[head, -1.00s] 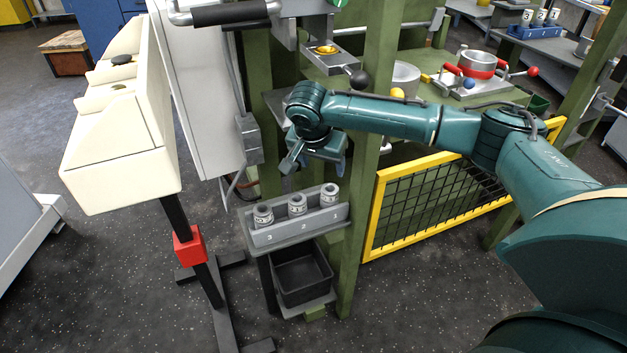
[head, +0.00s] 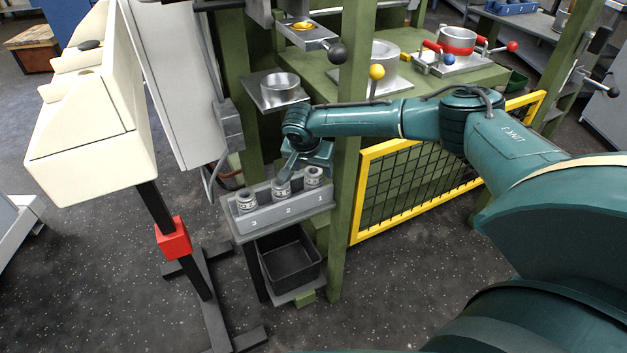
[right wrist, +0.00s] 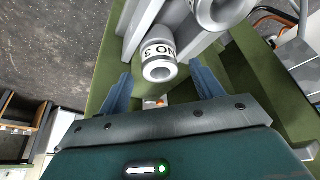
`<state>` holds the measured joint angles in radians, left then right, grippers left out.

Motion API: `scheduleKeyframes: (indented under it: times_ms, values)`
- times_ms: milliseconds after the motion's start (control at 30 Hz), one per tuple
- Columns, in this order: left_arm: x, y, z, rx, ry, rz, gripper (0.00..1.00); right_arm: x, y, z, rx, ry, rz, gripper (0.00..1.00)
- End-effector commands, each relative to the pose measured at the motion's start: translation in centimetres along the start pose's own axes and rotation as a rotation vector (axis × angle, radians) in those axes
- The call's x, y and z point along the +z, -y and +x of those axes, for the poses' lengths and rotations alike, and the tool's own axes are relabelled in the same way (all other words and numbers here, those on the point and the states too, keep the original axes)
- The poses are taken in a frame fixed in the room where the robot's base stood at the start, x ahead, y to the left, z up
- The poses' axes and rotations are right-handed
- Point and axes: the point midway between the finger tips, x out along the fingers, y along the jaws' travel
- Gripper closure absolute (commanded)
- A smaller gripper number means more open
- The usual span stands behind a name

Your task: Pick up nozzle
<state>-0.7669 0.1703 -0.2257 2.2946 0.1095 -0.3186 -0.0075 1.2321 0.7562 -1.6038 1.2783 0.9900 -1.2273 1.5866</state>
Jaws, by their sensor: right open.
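Three grey nozzles stand upright in a grey rack (head: 290,213) with slots marked 3, 2 and 1. They are the left nozzle (head: 246,203), the middle nozzle (head: 281,189) and the right nozzle (head: 313,177). My right gripper (head: 291,168) is just behind and above the middle nozzle. In the right wrist view my right gripper (right wrist: 163,84) is open, its blue fingers spread to either side of a nozzle (right wrist: 158,58) whose label seems to read NO 3. Contact cannot be told. Another nozzle (right wrist: 222,10) is at the top edge. My left gripper is out of view.
A black bin (head: 290,262) sits below the rack. A green post (head: 344,200) stands close to its right, with a yellow-framed mesh guard (head: 420,175) beyond. A cream console (head: 95,120) on a black stand is at left. A plate with a metal cup (head: 279,84) is above the rack.

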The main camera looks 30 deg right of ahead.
Motion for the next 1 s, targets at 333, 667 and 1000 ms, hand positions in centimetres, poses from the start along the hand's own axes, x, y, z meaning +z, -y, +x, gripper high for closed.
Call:
scheduleKeyframes:
  times_ms: [333,667,1000]
  values:
    - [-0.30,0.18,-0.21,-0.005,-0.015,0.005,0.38,0.01,0.02,0.95,-0.001,0.000,0.000,0.34]
    - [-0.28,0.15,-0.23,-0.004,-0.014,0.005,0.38,0.01,0.00,0.94,-0.001,0.000,0.000,0.61]
    - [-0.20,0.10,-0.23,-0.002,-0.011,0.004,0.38,-0.01,0.00,0.93,-0.001,-0.001,0.000,0.85]
